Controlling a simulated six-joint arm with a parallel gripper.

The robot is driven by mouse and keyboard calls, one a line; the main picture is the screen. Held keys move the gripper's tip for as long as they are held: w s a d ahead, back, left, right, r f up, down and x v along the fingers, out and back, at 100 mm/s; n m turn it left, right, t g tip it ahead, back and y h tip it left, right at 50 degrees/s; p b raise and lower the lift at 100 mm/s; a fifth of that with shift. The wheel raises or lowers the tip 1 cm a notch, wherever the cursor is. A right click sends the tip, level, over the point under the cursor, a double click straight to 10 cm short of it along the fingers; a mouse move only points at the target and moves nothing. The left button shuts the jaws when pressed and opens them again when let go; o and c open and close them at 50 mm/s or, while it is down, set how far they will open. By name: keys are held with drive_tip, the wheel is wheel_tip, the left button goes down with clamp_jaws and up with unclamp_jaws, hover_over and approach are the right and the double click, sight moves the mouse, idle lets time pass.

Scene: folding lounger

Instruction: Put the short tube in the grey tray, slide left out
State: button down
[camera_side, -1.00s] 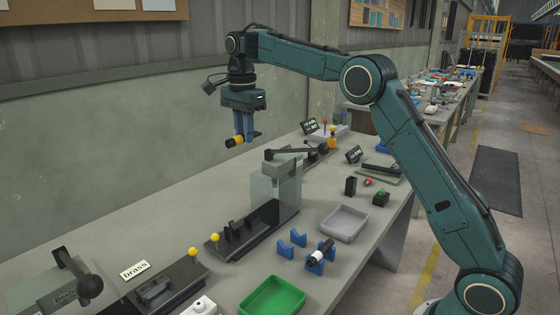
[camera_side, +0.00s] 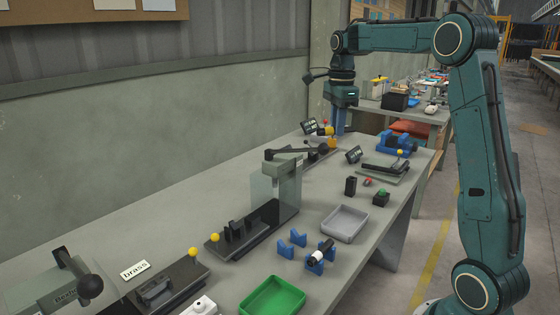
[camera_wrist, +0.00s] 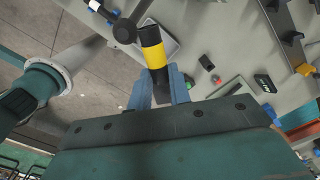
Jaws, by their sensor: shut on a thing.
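My gripper (camera_side: 339,125) is over the far end of the bench in the side view, pointing down. It is shut on a short tube, black with a yellow band; the tube's yellow part (camera_side: 325,131) shows beside the fingers. In the wrist view the tube (camera_wrist: 152,45) sticks out between my blue fingers (camera_wrist: 160,88). The grey tray (camera_side: 344,223) stands on the bench nearer the side camera, empty, apart from my gripper. A slide cannot be told clearly from the other bench fixtures.
A press with a clear guard (camera_side: 276,190) stands left of the tray. A black-and-white tube (camera_side: 320,253) rests on blue V-blocks (camera_side: 299,238). A green tray (camera_side: 272,297) is at the front. A black block (camera_side: 350,186) and green button (camera_side: 381,197) stand behind the tray.

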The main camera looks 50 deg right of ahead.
drive_tip(key=m, duration=0.2)
hover_over(346, 225)
wheel_tip(346, 225, down, 21)
drive_tip(key=shift+s+a, duration=0.1)
drive_tip(key=shift+f, duration=3.4)
drive_tip(key=shift+f, duration=0.6)
drive_tip(key=c, duration=1.2)
unclamp_jaws()
